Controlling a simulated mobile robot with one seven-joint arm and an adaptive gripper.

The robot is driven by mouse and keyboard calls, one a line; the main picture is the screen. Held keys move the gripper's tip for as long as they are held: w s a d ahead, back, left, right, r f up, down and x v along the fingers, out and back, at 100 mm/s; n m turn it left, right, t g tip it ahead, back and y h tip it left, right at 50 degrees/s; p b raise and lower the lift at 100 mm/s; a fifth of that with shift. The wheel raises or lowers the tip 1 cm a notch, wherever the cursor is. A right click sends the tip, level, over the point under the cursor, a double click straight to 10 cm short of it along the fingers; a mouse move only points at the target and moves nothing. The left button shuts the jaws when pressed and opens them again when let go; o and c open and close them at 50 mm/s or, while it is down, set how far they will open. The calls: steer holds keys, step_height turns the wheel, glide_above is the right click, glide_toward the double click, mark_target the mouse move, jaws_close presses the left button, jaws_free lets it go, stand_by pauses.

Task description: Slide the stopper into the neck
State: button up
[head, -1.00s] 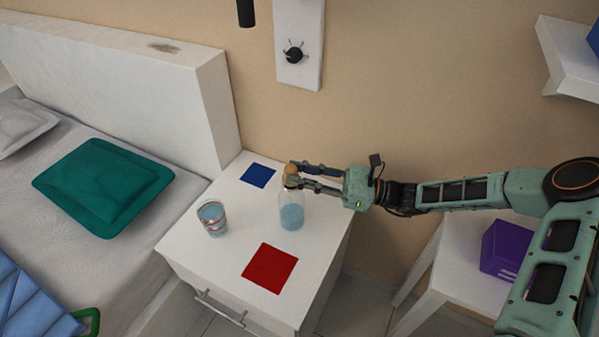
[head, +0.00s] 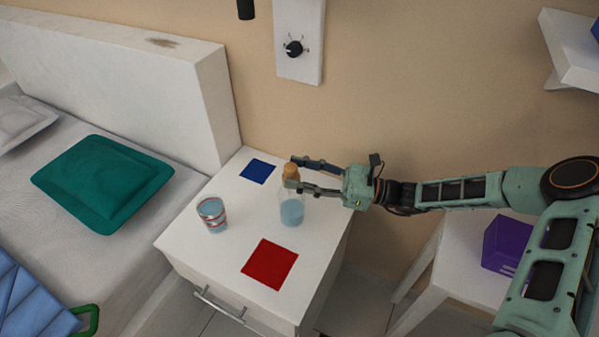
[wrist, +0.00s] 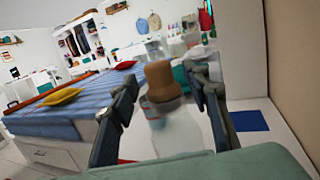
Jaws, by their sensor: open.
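The stopper (head: 290,172) is a tan cork that sits at the top of the clear bottle (head: 291,207), which holds pale blue liquid and stands upright on the white nightstand. The cork (wrist: 163,82) also shows in the wrist view, upright over the bottle's neck; how deep it sits I cannot tell. My gripper (head: 296,174) is open, with one finger on each side of the cork. In the wrist view there are gaps between the fingers and the cork. The cork partly hides the neck.
A glass with red bands (head: 212,214) stands left of the bottle on the nightstand (head: 217,257). A blue square (head: 258,171) lies behind and a red square (head: 270,264) in front. The wall is close behind; the bed is at left.

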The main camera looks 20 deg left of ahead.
mark_target(299, 176)
steer(key=shift+r, duration=0.1)
step_height(299, 176, up, 10)
stand_by(0.4)
stand_by(0.5)
